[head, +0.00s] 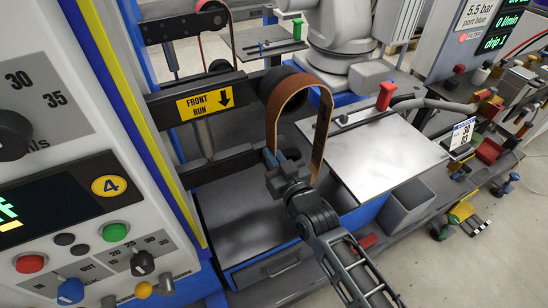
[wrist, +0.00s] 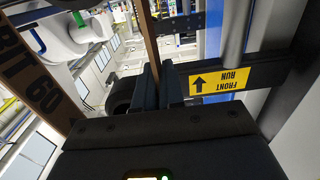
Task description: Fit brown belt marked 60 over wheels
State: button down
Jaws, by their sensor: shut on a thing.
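The brown belt (head: 322,125) is a tall upright loop open at the bottom in the head view. Its marking, ending in "IT 60", shows on the left strand in the wrist view (wrist: 32,72). My gripper (head: 270,158) is shut on the belt's left strand; in the wrist view its dark fingers (wrist: 161,88) pinch the strand's edge. A black wheel (head: 268,83) sits at the end of the upper machine arm, partly behind the belt. It also shows left of the fingers in the wrist view (wrist: 119,95). Whether the belt touches it, I cannot tell.
The yellow "FRONT RUN" label (head: 205,101) marks the upper arm; a lower dark arm (head: 215,168) runs below. A metal work table (head: 375,155) with a red clamp (head: 386,95) stands close on the right. The control panel (head: 60,180) is at left.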

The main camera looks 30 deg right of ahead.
jog(key=shift+w, duration=0.15)
jog(key=shift+w+b, duration=1)
jog(key=shift+w, duration=0.65)
jog(key=shift+w, duration=0.1)
